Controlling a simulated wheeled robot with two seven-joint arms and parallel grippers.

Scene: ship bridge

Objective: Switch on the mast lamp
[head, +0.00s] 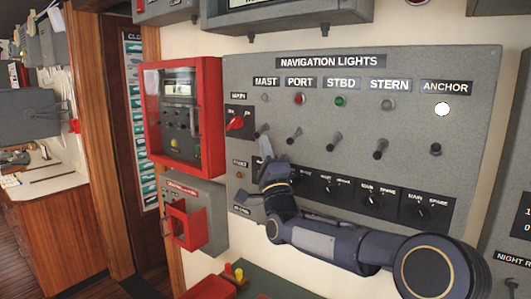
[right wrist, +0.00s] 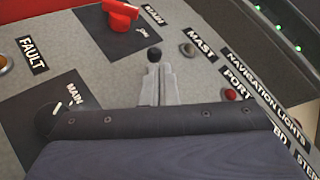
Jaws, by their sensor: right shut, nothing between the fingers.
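The grey navigation lights panel (head: 410,75) carries a row of lamps with a toggle under each. The mast lamp (head: 265,97) is under the MAST label and looks unlit; it also shows in the right wrist view (right wrist: 188,50). The mast toggle (head: 262,130) tilts downward; its dark tip (right wrist: 154,54) shows just beyond my fingertips in the right wrist view. My right gripper (head: 265,146) is shut and empty, right below the mast toggle. I cannot tell whether they touch. My left gripper is not in view.
The port toggle (head: 294,136) is close to the right. A red rotary switch (head: 236,123) is at the left. The anchor lamp (head: 442,109) glows white. Spare-selector switches (head: 372,196) lie below, partly behind my arm. A red-framed box (head: 184,115) stands out left of the panel.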

